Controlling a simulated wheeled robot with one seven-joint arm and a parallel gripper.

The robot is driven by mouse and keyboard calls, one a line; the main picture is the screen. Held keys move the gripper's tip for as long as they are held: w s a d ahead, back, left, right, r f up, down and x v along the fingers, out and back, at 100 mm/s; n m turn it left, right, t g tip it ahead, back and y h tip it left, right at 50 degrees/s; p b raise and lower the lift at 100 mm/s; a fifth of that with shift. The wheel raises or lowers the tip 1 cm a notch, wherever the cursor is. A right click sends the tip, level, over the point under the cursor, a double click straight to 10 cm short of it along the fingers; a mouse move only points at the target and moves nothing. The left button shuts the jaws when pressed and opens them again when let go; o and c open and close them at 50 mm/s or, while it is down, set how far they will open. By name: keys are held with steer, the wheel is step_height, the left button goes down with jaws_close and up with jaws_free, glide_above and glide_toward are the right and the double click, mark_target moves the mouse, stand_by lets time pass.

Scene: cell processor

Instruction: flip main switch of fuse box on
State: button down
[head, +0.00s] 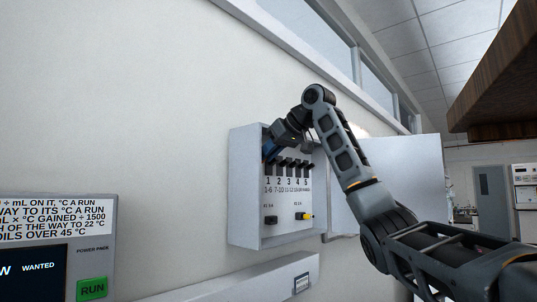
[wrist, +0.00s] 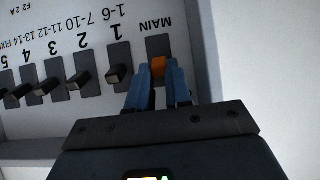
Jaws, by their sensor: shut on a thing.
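The white fuse box (head: 240,196) hangs on the wall in the middle of the head view, its door open to the right. The orange main switch (wrist: 158,67), under the label MAIN, shows in the wrist view, where the lettering is upside down. My gripper (wrist: 158,75) has its blue fingers closed around the switch, one on each side. In the head view my gripper (head: 269,150) is at the upper left inside the box and hides the main switch. Whether the switch is on or off I cannot tell.
Several black breaker switches (wrist: 118,74) sit in a row beside the main switch. The open door (head: 390,185) stands right of the box, behind my arm. Lower in the box is a yellow knob (head: 306,216). A display panel (head: 60,250) is at lower left.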

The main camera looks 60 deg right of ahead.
steer(key=shift+f, duration=0.1)
steer(key=c, duration=1)
jaws_free()
steer(key=shift+c, duration=0.2)
steer(key=b+v, duration=0.2)
steer(key=v, duration=0.5)
steer(key=shift+s+r, duration=0.25)
steer(key=shift+r, duration=0.05)
steer(key=shift+a, duration=0.1)
